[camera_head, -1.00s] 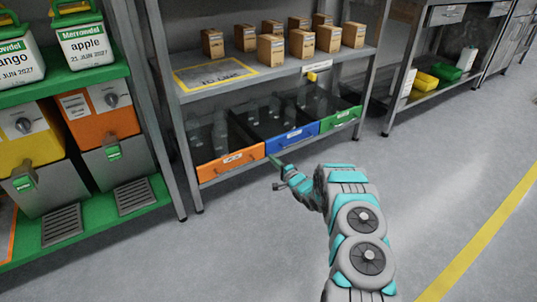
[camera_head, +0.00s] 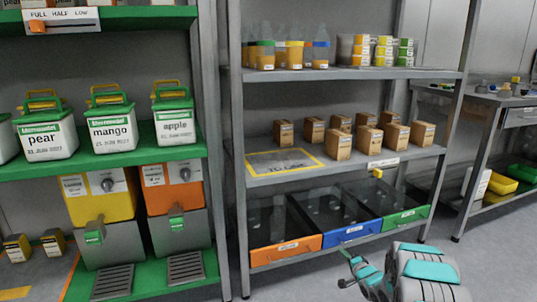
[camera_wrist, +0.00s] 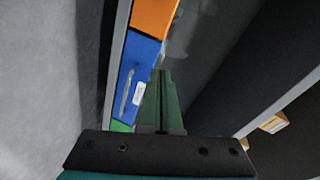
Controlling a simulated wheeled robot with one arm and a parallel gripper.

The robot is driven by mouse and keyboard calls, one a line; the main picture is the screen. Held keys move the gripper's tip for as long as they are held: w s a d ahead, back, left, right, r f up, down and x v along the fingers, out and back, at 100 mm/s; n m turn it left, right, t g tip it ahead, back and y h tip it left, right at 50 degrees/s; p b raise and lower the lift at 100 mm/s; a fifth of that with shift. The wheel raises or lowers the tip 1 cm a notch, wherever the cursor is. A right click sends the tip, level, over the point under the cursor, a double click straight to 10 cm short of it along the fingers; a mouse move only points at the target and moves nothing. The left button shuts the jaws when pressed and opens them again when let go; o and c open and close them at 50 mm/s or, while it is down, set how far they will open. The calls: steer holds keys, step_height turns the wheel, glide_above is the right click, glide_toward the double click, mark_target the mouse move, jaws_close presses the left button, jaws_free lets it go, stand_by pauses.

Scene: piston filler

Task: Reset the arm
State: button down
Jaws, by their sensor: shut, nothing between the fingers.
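My gripper (camera_head: 345,256) is at the bottom of the head view, in front of the lower shelf with the blue drawer (camera_head: 349,233) and the green drawer (camera_head: 404,218). My arm is folded low at the bottom right, partly cut off by the picture edge. In the wrist view the two green fingers of my gripper (camera_wrist: 160,75) lie together with nothing between them. Behind them the blue drawer (camera_wrist: 133,75) shows with its handle and label, below an orange drawer (camera_wrist: 153,15).
The middle rack holds cardboard boxes (camera_head: 338,144), a yellow-framed mat (camera_head: 283,162) and bottles above. A green-shelved rack (camera_head: 105,163) with pear, mango and apple tubs and dispensers stands left. A metal bench (camera_head: 500,97) stands right. Bare floor shows between racks.

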steer(key=s+d+r+n+g+h+p, duration=0.1)
steer(key=s+d+r+n+g+h, duration=0.2)
steer(key=r, duration=0.7)
steer(key=s+a+r+n+g+h+p, duration=0.15)
steer(key=s+r, duration=0.25)
steer(key=s, duration=0.4)
steer(key=s+a+r+g+h, duration=0.1)
steer(key=s+a+r+g, duration=0.15)
steer(key=s+r, duration=0.4)
steer(key=s+a+r+n+g, duration=0.2)
steer(key=s+a, duration=0.3)
steer(key=s, duration=1)
steer(key=s+a+r+n+g+y+p, duration=0.1)
steer(key=s+a+r+n+g, duration=0.2)
steer(key=s, duration=1.2)
steer(key=s+a+r+n+g+y, duration=0.1)
steer(key=s+a, duration=0.5)
steer(key=s, duration=0.9)
steer(key=r+n+g, duration=0.1)
steer(key=n+g, duration=0.1)
steer(key=g, duration=0.1)
steer(key=shift+s+a+r+g+p, duration=0.3)
steer(key=shift+g+p, duration=0.1)
